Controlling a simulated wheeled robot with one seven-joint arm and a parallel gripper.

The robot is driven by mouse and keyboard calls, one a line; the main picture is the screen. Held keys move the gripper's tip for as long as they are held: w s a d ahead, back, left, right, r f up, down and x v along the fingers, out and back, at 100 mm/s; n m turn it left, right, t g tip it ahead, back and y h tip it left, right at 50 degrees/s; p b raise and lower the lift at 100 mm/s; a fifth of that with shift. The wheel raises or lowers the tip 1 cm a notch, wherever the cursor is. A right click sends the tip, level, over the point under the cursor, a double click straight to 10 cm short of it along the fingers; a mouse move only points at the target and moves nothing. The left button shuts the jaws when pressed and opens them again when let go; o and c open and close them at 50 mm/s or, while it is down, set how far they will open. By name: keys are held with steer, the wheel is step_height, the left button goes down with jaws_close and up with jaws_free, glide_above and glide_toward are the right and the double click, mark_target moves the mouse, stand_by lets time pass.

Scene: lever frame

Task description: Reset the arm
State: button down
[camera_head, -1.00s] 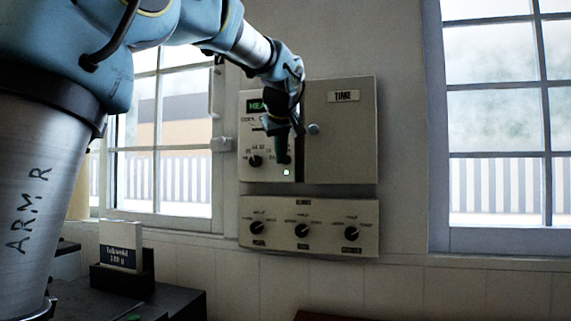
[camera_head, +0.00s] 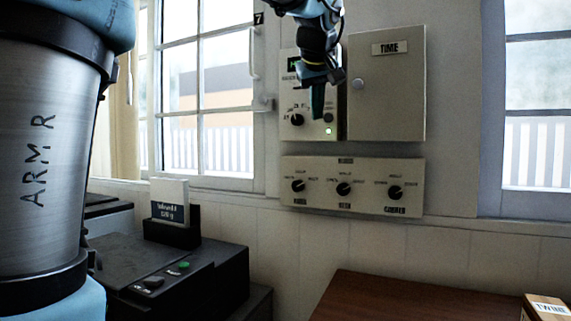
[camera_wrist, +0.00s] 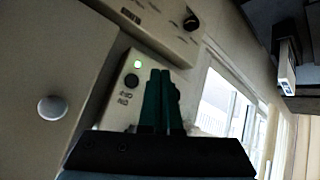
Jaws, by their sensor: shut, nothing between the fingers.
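The lamp (camera_wrist: 138,65) and a dark button (camera_wrist: 131,80) also show beside the fingers in the wrist view. I cannot tell whether the fingers touch the panel. My gripper hides part of the panel and its display.
A closed cabinet door (camera_head: 387,95) labelled TIME is right of my gripper. A lower panel (camera_head: 352,187) has 3 knobs. A black machine (camera_head: 190,275) with buttons and a card holder stands lower left. A brown table (camera_head: 420,300) with a small box (camera_head: 546,308) is lower right.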

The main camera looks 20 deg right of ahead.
steer(key=w+a+f+m+g+y, duration=0.1)
steer(key=a+f+g, duration=0.1)
steer(key=a+f, duration=0.8)
steer(key=w+a+f+g+y, duration=0.15)
steer(key=a+f, duration=0.45)
steer(key=f, duration=0.8)
steer(key=s+a+f+g, duration=0.3)
steer(key=s+a+f, duration=1.1)
steer(key=f, duration=0.5)
steer(key=a+y, duration=0.1)
steer(key=a, duration=0.1)
steer(key=shift+s+a+g, duration=0.25)
steer(key=shift+a+g, duration=0.1)
steer(key=c, duration=1.5)
jaws_free()
